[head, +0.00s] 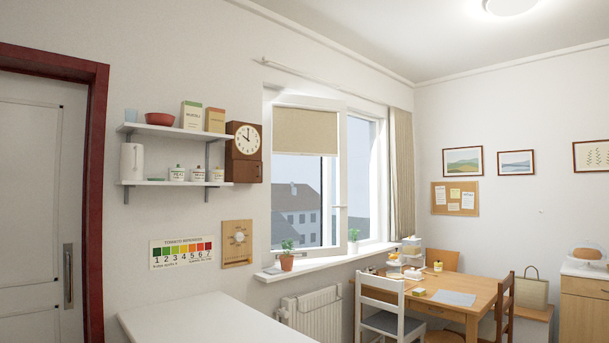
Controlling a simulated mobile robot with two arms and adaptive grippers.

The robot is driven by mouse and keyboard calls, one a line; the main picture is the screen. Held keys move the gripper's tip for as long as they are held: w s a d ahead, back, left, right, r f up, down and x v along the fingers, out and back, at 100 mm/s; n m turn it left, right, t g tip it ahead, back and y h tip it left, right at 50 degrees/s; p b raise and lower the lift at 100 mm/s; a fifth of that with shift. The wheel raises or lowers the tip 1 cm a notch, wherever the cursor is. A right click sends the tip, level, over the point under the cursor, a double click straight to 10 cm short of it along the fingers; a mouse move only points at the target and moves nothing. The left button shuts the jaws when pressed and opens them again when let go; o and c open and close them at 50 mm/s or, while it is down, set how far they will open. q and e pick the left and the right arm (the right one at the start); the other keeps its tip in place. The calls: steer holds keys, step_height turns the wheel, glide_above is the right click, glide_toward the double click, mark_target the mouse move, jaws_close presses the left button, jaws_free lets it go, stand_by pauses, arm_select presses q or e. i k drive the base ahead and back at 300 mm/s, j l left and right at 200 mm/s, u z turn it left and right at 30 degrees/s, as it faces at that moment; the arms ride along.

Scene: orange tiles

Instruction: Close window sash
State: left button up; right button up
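The window (367,180) is in the left wall, in the middle of the head view. Its left sash (342,180) has a white frame with a beige blind (304,131) over its upper part. This sash seems to stand swung inward into the room, its free edge on the right; how wide it is open is hard to tell. A small handle shows on its right stile. Neither of my grippers is in view.
The white sill (330,262) holds a potted plant (287,256) at left and another plant (353,239) further right. A radiator (313,308) hangs below. A white counter (205,322) is in front, with a chair (381,305) and wooden table (470,290) at right.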

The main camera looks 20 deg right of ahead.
mark_target(311, 124)
steer(key=i+l+z, duration=0.2)
steer(key=i+z, duration=0.5)
steer(key=i, duration=0.15)
steer(key=i+l+z, duration=0.25)
steer(key=i+z, duration=0.2)
steer(key=i, duration=0.15)
steer(key=i+z, duration=0.4)
steer(key=i, duration=0.25)
steer(key=i+j+z, duration=0.1)
steer(key=i+z, duration=0.35)
steer(key=i, duration=0.2)
steer(key=i+u, duration=0.4)
steer(key=i, duration=0.15)
steer(key=i+u, duration=0.45)
steer(key=i+l+u, duration=0.4)
steer(key=i, duration=0.2)
